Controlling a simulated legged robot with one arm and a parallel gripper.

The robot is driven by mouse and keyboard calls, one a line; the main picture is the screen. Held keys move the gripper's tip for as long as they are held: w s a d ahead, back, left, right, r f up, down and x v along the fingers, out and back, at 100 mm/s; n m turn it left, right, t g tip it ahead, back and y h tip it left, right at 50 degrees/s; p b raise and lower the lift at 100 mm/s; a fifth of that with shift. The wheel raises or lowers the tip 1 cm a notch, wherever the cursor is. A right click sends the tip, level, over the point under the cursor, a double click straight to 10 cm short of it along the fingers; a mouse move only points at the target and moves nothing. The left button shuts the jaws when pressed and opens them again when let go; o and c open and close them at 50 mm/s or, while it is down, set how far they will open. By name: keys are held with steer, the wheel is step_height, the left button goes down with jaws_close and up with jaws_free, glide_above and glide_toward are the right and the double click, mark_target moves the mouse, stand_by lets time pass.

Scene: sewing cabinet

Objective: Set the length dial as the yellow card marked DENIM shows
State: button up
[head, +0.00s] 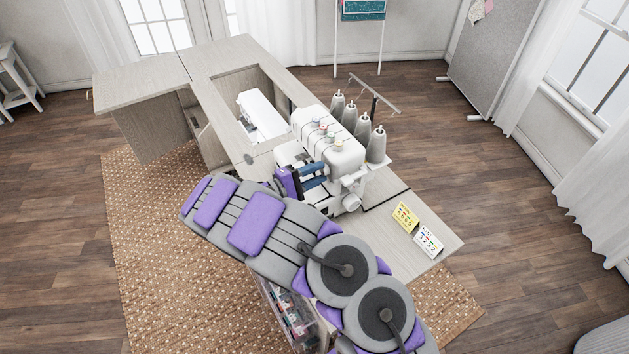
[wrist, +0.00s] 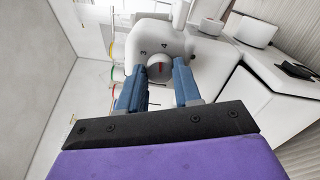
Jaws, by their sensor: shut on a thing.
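The white overlock machine (head: 338,148) stands on the cabinet top with several grey thread cones behind it.
A white card (head: 428,240) stands beside the yellow one. The wooden cabinet (head: 430,262) has an opening with a white machine (head: 262,115) in it. A clear bin (head: 290,312) of coloured items is below my arm.

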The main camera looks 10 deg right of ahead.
steer(key=shift+f+m+b, duration=0.2)
steer(key=shift+m+b, duration=0.5)
steer(key=o, duration=1)
steer(key=shift+r, duration=0.1)
steer(key=shift+o, duration=0.2)
steer(key=p+v, duration=0.3)
steer(key=v, duration=1.4)
steer(key=shift+a, duration=0.2)
